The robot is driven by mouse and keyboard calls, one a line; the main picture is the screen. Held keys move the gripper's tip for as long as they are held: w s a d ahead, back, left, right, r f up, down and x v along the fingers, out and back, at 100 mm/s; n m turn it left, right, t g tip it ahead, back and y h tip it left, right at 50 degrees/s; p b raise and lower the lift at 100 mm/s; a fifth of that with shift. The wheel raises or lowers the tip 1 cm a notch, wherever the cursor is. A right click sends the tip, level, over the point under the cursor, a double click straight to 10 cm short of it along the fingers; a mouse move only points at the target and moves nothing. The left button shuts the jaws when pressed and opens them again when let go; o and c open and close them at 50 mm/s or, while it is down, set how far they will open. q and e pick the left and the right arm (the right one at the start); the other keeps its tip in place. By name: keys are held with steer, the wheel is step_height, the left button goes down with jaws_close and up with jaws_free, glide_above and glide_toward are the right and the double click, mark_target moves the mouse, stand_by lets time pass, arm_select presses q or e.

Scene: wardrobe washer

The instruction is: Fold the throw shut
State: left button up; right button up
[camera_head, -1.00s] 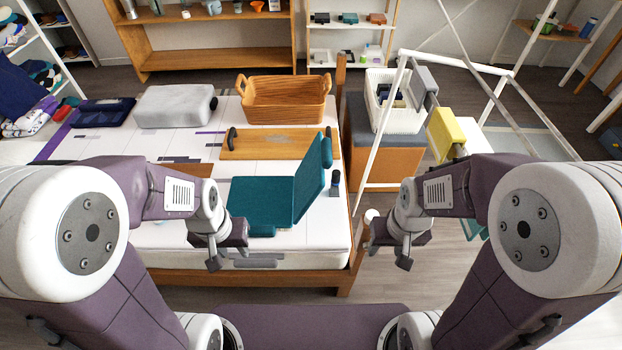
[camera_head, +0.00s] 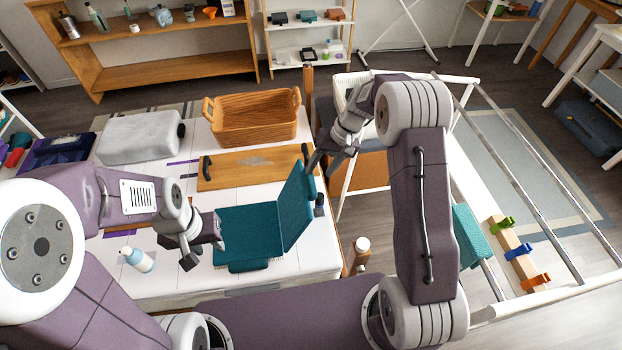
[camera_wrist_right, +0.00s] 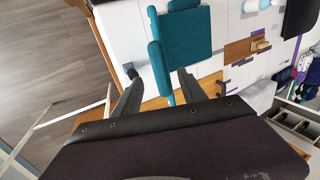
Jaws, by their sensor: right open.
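The teal throw (camera_head: 248,231) lies on the white bed top. One panel is flat, and the other (camera_head: 297,208) stands up at a tilt along its right side, so it is partly open. In the right wrist view the throw (camera_wrist_right: 187,38) is ahead, its raised panel (camera_wrist_right: 160,70) seen nearly edge-on between the finger lines. My right gripper (camera_head: 328,162) is open just above and right of the raised panel's top; I cannot tell whether it touches. My left gripper (camera_head: 202,246) is beside the flat panel's left edge; its jaw opening is unclear.
A wooden board (camera_head: 250,168) and a wicker basket (camera_head: 252,122) lie behind the throw. A grey case (camera_head: 140,137) is at back left, a bottle (camera_head: 137,260) at front left. A white drying rack (camera_head: 520,190) with coloured clips stands to the right. A bed post (camera_head: 360,250) is near.

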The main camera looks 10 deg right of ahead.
mark_target(312, 182)
steer(key=x, duration=0.7)
steer(key=shift+w+f, duration=0.1)
steer(key=shift+f, duration=0.15)
steer(key=shift+w+a+f, duration=0.15)
jaws_close()
stand_by(0.8)
